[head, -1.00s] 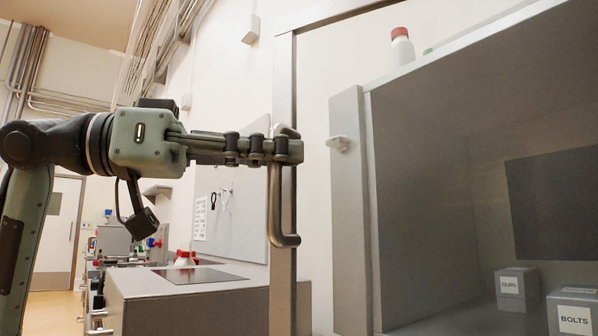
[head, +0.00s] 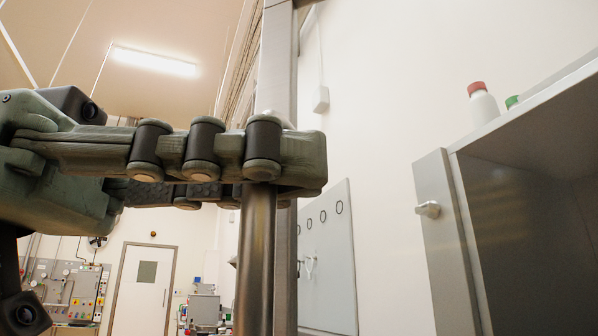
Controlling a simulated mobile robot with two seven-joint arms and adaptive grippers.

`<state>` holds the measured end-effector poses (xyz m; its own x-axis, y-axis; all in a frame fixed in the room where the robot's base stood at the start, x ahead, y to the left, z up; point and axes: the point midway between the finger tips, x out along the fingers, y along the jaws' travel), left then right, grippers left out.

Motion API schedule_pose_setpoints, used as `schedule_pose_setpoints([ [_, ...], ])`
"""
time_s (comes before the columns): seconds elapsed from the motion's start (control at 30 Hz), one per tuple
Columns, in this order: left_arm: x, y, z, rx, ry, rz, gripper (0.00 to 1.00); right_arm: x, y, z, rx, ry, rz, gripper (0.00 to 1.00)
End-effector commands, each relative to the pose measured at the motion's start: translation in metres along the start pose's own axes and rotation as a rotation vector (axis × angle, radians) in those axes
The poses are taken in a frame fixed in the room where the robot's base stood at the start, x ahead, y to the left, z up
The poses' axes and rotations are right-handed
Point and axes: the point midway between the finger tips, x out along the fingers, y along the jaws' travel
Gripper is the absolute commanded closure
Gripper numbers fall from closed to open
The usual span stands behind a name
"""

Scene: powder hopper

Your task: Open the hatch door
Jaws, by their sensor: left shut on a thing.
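The hatch door shows edge-on as an upright metal frame (head: 284,75) just right of my gripper. Its handle, a vertical round metal bar (head: 257,262), runs down from the gripper and out of the bottom of the view. My left gripper (head: 290,165) comes in from the left and is shut on the handle's upper part; the fingers hide the top of the bar. The hatch opening is the grey cabinet (head: 535,225) at right, standing open, with a small latch piece (head: 428,209) on its front edge post (head: 446,240). My right gripper is not in view.
A white bottle with a red cap (head: 483,104) and a green-capped item (head: 512,101) stand on top of the cabinet. A grey wall panel (head: 327,260) with hanging tools is behind the door. A white room door (head: 143,290) and a control panel (head: 66,290) are far back left.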

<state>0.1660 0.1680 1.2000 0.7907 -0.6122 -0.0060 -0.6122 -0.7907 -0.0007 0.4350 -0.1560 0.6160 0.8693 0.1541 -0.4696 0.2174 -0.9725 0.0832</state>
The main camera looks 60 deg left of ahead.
Motion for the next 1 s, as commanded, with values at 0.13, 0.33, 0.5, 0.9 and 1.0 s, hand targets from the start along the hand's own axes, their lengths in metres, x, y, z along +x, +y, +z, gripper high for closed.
schedule_pose_setpoints([
  [0.13, -0.0026, 0.0034, -0.002, 0.0, 0.007, 0.001, 1.0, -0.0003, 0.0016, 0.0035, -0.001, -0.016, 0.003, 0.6],
  [0.33, -0.0028, 0.0034, -0.0023, 0.0, 0.008, 0.002, 1.0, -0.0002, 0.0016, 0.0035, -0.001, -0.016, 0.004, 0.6],
  [0.5, -0.0026, 0.0034, -0.0023, 0.001, 0.008, 0.002, 0.79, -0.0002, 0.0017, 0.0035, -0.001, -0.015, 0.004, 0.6],
  [0.9, -0.002, 0.003, -0.0012, 0.0, 0.004, 0.002, 0.66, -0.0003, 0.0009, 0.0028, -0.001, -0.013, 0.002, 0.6],
  [1.0, -0.0073, 0.0034, -0.0019, 0.001, 0.007, 0.003, 0.66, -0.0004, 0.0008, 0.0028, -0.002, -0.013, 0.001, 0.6],
])
